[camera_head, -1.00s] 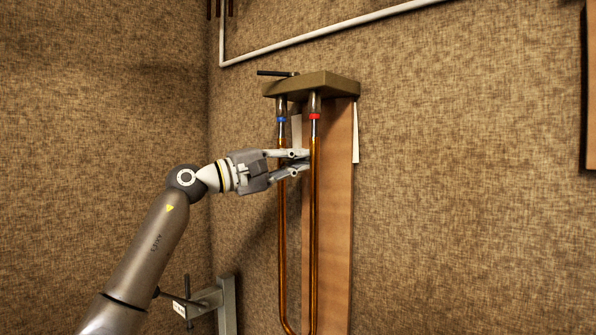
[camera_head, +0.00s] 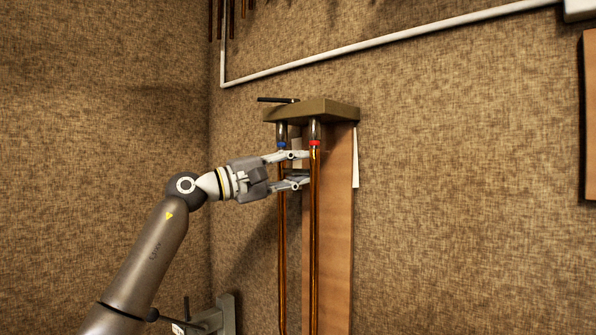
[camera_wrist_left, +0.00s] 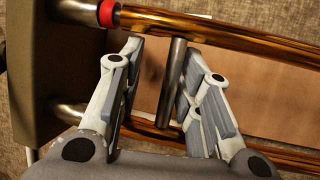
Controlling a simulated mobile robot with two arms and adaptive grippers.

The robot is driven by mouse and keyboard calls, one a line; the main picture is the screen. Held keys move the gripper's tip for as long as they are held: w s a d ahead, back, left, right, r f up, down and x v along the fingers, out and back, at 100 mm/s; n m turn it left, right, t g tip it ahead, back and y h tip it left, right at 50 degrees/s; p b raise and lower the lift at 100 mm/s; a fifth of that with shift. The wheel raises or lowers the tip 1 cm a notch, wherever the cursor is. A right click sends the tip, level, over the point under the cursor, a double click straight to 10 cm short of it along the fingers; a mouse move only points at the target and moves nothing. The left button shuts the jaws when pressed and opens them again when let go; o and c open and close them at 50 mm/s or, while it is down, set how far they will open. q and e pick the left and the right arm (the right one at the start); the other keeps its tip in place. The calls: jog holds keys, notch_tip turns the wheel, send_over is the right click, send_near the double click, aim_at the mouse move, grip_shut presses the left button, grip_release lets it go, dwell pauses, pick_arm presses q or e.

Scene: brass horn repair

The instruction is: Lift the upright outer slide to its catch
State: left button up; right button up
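The outer slide (camera_head: 314,230) hangs upright with two brass tubes below an olive bracket (camera_head: 318,108). Its brass top ends sit close under the red band (camera_head: 315,143) and blue band (camera_head: 281,144). In the left wrist view the red band (camera_wrist_left: 107,12) meets the brass tube (camera_wrist_left: 220,33). A grey cross brace (camera_wrist_left: 172,82) joins the tubes. My left gripper (camera_wrist_left: 162,78) is open, with its fingers on either side of the brace. The brace lies close to the right-hand finger; I cannot tell if they touch. My right gripper is not in view.
A wooden board (camera_head: 338,230) stands behind the slide. A dark lever (camera_head: 277,99) sticks out left at the bracket's top. A grey fixture (camera_head: 225,315) is low on the left, near my arm. A white pipe (camera_head: 390,44) crosses the wall above.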

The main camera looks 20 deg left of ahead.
pick_arm(q)
jog(key=shift+s+a+f, duration=0.1)
jog(key=shift+f, duration=0.05)
jog(key=v, duration=1.1)
jog(key=shift+s+a, duration=0.2)
jog(key=shift+s, duration=0.1)
